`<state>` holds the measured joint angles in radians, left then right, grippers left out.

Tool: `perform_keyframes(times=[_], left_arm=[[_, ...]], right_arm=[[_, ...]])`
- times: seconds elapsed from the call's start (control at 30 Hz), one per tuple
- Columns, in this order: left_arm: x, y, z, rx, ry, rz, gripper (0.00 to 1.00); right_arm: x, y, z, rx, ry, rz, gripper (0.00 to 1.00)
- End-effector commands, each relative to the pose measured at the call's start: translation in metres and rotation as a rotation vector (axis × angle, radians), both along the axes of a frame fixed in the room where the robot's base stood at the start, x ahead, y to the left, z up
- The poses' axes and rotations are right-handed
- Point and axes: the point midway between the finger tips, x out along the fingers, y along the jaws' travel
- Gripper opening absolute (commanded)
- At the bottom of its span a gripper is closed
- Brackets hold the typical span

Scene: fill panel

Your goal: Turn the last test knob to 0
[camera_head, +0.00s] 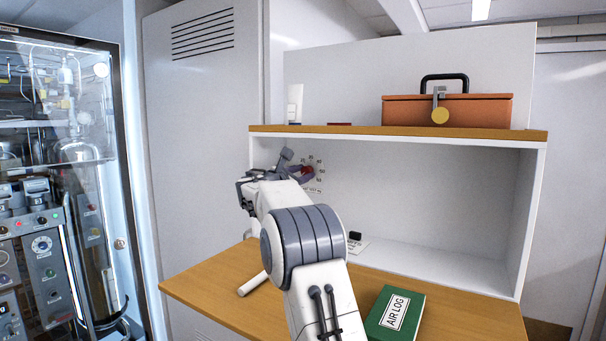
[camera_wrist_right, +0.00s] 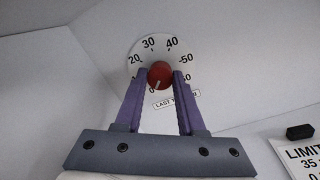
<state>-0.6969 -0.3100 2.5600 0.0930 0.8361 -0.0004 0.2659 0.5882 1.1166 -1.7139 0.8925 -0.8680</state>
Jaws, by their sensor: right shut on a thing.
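The red test knob (camera_wrist_right: 160,74) sits on a round white dial (camera_wrist_right: 149,48) on the back wall of the shelf unit. A short white mark on the knob points down and slightly left, close to the printed 0. My right gripper (camera_wrist_right: 163,82) has its two purple fingers on either side of the knob and is shut on it. The left finger hides part of the dial's lower left. In the head view the knob (camera_head: 307,170) shows just past my right gripper (camera_head: 300,173). A "LAST TEST" label (camera_wrist_right: 176,100) is below the dial, partly covered. My left gripper is out of view.
A green air log book (camera_head: 395,313) lies on the wooden desk (camera_head: 470,312). An orange toolbox (camera_head: 447,110) stands on the upper shelf (camera_head: 400,133). A small black object (camera_head: 355,236) is by a printed card. A glass-fronted machine (camera_head: 60,190) stands at left.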

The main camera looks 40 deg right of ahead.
Motion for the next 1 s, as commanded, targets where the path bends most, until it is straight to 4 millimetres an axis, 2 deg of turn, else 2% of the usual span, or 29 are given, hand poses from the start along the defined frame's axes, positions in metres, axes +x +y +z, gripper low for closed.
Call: perform_keyframes(times=[0.07,0.1,0.17,0.57,1.0], left_arm=[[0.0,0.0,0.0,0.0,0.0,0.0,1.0],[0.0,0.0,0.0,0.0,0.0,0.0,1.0],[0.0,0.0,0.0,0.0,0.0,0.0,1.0],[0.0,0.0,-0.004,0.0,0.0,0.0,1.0],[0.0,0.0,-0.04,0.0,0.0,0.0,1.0]], right_arm=[[0.001,0.0,-0.003,0.002,0.005,0.0,0.0],[0.001,0.0,-0.003,0.002,0.005,0.0,0.46],[0.001,0.0,-0.003,0.002,0.005,0.0,0.68],[-0.002,0.005,-0.002,0.0,0.0,0.001,0.68],[-0.034,0.077,-0.006,0.001,0.001,0.003,0.68]])
